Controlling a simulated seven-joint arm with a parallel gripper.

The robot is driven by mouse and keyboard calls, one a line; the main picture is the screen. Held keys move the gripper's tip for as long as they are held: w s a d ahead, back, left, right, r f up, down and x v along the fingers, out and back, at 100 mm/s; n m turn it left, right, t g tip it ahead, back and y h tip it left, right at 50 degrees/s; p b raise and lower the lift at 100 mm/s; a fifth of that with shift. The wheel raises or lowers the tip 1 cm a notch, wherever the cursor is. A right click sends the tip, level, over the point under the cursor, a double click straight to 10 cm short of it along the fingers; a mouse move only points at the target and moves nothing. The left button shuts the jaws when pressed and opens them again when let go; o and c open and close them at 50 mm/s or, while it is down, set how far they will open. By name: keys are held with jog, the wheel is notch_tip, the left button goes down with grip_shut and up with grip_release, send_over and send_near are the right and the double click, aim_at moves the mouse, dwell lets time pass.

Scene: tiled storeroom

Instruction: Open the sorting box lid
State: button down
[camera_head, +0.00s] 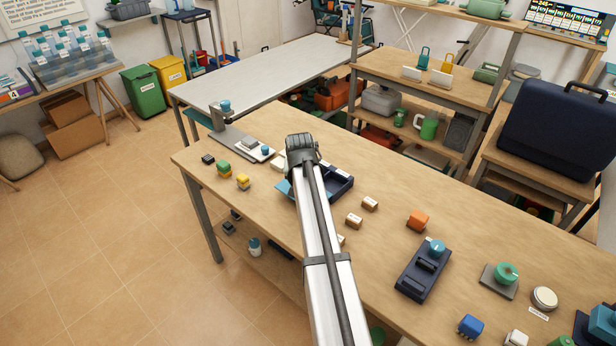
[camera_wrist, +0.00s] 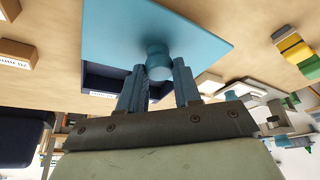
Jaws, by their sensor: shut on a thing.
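The sorting box (camera_head: 340,187) is dark navy and stands on the wooden workbench; part of its open inside shows right of my arm. Its light blue lid (camera_head: 284,189) shows left of my arm, off to the side of the box. In the wrist view the flat lid (camera_wrist: 120,30) has a round blue knob (camera_wrist: 158,60), and the navy box (camera_wrist: 98,82) shows beyond its edge. My gripper (camera_wrist: 159,70) is shut on the knob, one finger on each side. My arm hides the fingers and knob in the head view. How high the lid is held is hard to tell.
Small brown labelled blocks (camera_head: 354,220) and an orange block (camera_head: 418,219) lie right of the box. Yellow and green blocks (camera_head: 243,181) lie to its left. A grey device (camera_head: 248,145) stands behind left. A navy switch box (camera_head: 424,270) stands front right.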

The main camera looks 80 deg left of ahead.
jog(key=c, duration=0.8)
grip_release()
jog(key=v, duration=1.3)
jog(key=shift+d+r, duration=0.15)
jog(key=shift+r, duration=0.25)
